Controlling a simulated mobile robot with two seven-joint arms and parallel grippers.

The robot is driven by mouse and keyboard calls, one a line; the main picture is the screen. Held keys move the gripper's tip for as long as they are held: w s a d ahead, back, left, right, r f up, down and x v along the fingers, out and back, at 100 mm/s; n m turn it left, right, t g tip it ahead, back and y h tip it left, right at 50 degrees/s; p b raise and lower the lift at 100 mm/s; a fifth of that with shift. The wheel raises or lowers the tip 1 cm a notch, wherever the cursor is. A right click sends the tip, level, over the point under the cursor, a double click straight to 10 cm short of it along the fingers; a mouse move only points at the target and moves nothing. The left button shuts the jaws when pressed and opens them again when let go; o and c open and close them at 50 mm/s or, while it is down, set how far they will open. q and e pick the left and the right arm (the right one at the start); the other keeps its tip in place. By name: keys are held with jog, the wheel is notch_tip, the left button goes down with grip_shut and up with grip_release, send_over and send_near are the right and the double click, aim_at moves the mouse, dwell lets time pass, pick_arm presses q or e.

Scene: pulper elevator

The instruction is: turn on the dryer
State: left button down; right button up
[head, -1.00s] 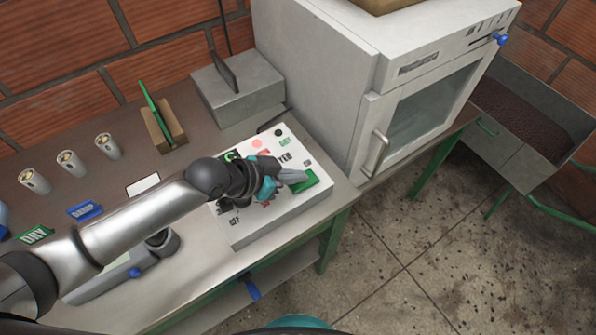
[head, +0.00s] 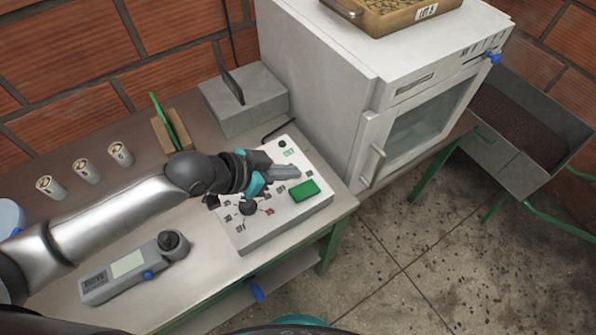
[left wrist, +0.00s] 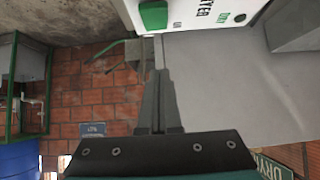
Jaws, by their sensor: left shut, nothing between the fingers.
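The white control box (head: 270,232) lies on the bench. It carries a green rectangular button (head: 304,190), a black knob (head: 249,208), and small labels and switches. My left gripper (head: 296,171) is shut and empty over the box, its tip just behind the green button and apart from it in the picture; its height over the panel is unclear. It hides part of the panel. In the left wrist view the shut fingers (left wrist: 158,75) point towards the box edge, where the green button (left wrist: 153,15) and "DRY" lettering show. The white dryer cabinet (head: 322,90) stands right of the box, its glass door closed.
A grey metal box (head: 246,105) stands behind the control box. Several small cups (head: 86,171) and a wooden holder (head: 168,140) are at the back left. A handheld meter (head: 130,268) lies in front. A tray (head: 400,10) rests on the dryer.

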pick_arm(q)
jog(key=r, duration=0.1)
jog(key=s+a+r, duration=0.1)
jog(key=a+r, duration=0.1)
jog(key=r, duration=0.1)
jog(key=shift+s+a, duration=0.1)
jog(key=shift+s, duration=0.2)
jog(key=shift+s+f, duration=0.1)
